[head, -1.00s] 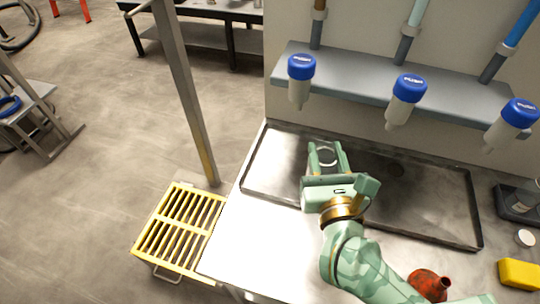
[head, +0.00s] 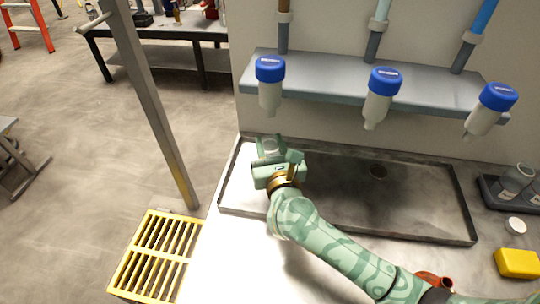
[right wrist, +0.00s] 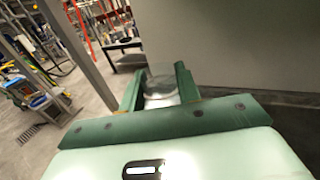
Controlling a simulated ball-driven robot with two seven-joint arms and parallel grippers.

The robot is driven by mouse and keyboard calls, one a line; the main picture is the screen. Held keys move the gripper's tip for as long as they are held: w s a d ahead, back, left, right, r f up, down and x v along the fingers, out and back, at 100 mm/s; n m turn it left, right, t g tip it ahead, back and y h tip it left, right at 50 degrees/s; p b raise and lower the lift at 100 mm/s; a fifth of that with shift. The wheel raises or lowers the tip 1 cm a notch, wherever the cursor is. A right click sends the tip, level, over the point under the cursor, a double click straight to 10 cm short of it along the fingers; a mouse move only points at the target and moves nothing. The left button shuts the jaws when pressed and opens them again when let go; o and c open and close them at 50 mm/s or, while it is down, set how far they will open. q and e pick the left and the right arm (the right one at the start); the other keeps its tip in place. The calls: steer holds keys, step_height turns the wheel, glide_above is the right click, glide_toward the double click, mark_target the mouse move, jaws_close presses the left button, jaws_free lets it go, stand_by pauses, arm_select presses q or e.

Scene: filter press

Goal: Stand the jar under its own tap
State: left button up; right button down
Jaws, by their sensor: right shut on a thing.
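My right gripper (head: 269,144) is shut on a clear glass jar (head: 270,149), and the arm reaches in from the lower right. In the right wrist view the jar (right wrist: 160,80) sits between the two green fingers (right wrist: 156,88). In the head view it is just below the spout of the left tap (head: 270,82), near the back left of the tray (head: 345,225). Whether its base touches the tray is hidden. The middle tap (head: 381,95) and right tap (head: 492,108) also have blue caps. My left gripper is not in view.
The pipes above the taps are brown, pale teal and blue. A dark holder (head: 492,197) with glass jars, a white lid (head: 515,225) and a yellow block (head: 517,263) lie at the right. The tray's middle and right are clear, apart from a drain.

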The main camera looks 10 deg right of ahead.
mark_target(271, 155)
steer(key=shift+f+b, duration=0.4)
steer(key=shift+f, duration=1.15)
steer(key=shift+f, duration=0.25)
steer(key=c, duration=1)
jaws_free()
steer(key=shift+r, duration=0.1)
steer(key=shift+r, duration=0.3)
steer(key=s, duration=1.2)
steer(key=shift+f+p, duration=0.15)
steer(key=shift+p, duration=0.25)
